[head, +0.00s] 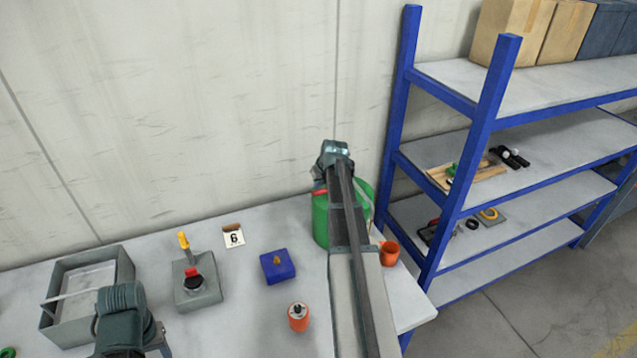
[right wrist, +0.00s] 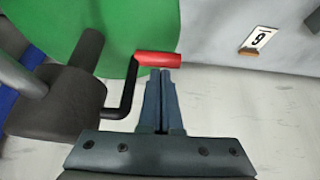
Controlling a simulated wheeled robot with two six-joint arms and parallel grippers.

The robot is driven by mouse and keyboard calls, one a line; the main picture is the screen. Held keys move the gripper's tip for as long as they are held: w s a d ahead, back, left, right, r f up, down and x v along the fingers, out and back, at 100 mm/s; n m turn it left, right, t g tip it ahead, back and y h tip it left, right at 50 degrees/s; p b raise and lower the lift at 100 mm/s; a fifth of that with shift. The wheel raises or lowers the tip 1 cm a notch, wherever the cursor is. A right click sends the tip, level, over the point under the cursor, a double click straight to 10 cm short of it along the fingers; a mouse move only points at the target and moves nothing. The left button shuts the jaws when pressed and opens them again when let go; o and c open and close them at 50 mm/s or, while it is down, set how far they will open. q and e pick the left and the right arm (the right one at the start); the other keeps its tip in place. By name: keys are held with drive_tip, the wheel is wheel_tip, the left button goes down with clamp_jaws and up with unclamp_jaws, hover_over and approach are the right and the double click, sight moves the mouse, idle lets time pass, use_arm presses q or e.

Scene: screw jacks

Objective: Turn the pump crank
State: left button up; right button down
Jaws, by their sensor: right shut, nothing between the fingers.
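The pump is a green drum (head: 321,222) on the bench, partly hidden behind my right arm; its green wall fills the upper left of the right wrist view (right wrist: 90,35). Its crank has a black bent arm (right wrist: 127,95) and a red grip (right wrist: 158,60), which also shows in the head view (head: 320,192). My right gripper (right wrist: 161,73) is shut and empty. Its fingertips are right at the red grip, below it in the wrist view; I cannot tell whether they touch. Of my left arm only a link shows at the lower left; its jaws are not seen.
On the bench are a grey tray (head: 58,282), a grey box with a yellow lever (head: 198,292), a blue block (head: 277,266), an orange cylinder (head: 298,318), a card marked 6 (head: 233,237) and an orange cup (head: 390,253). A blue shelf rack (head: 400,110) stands right.

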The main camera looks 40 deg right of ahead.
use_arm(q)
drive_tip(key=shift+r+p, duration=0.4)
drive_tip(key=shift+r, duration=0.1)
use_arm(e)
drive_tip(key=shift+s+a+g, duration=0.1)
drive_tip(key=shift+s+g, duration=0.25)
drive_tip(key=shift+g, duration=0.25)
idle(0.6)
idle(0.8)
